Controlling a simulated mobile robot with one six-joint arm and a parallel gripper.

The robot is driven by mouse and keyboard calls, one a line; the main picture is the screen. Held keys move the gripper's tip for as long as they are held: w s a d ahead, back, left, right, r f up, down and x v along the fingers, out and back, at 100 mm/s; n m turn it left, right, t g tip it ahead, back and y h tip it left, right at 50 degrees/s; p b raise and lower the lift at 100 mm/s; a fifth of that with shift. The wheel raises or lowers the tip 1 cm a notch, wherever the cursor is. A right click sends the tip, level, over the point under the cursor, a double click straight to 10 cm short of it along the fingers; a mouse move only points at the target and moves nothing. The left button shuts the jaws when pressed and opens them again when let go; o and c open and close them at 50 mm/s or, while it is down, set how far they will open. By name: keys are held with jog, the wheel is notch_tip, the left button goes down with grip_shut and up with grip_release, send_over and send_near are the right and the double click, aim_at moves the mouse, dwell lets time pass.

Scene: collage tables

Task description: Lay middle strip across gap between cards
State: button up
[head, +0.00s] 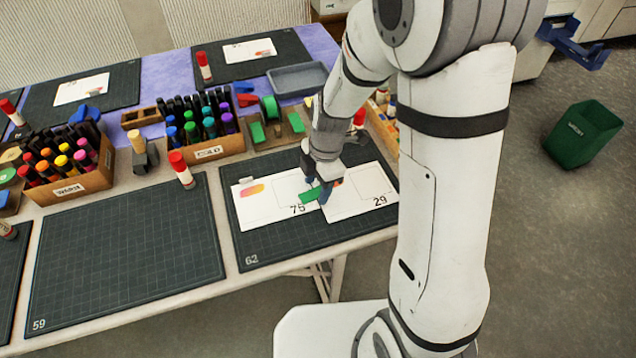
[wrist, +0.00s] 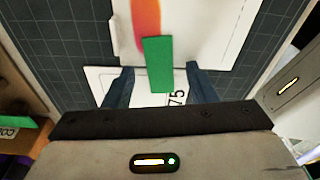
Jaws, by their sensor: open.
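A short green strip (head: 309,196) lies by the inner edges of the two white cards on the mat numbered 62 (head: 240,258). In the wrist view the strip (wrist: 158,62) spans the dark gap, one end over the card with an orange patch (wrist: 192,30) and the other over card 75 (wrist: 100,76). In the head view, card 75 (head: 262,212) is left and card 29 (head: 362,203) is right. My gripper (wrist: 158,80) is open, its fingers on either side of the strip, apart from it. It also shows low over the gap in the head view (head: 322,192), hiding part of it.
Behind the mat stand a wooden holder with two green pieces (head: 278,130), a crate of markers (head: 205,135) and a grey tray (head: 297,80). A red-capped glue stick (head: 182,170) stands by the mat's left corner. Mat 59 (head: 125,255) is empty.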

notch_tip(320, 180, up, 8)
jog(key=d, duration=0.1)
jog(key=shift+w+f+p, duration=0.15)
jog(key=shift+w+p, duration=0.1)
jog(key=shift+p, duration=0.05)
dwell(0.4)
jog(key=s+d+r+m+t+p, duration=0.1)
jog(key=s+d+r+m, duration=0.4)
jog(key=m, duration=0.6)
jog(key=s+d+r+m+t+h+p, duration=0.1)
jog(key=s+d+r+m+t+p, duration=0.1)
jog(key=s+d+r+m, duration=0.4)
notch_tip(320, 180, up, 4)
jog(key=s+m+p, duration=0.1)
jog(key=s+m, duration=0.1)
jog(key=m, duration=0.3)
jog(key=shift+f+m+h, duration=0.2)
jog(key=shift+m+h, duration=0.1)
jog(key=shift+m, duration=0.1)
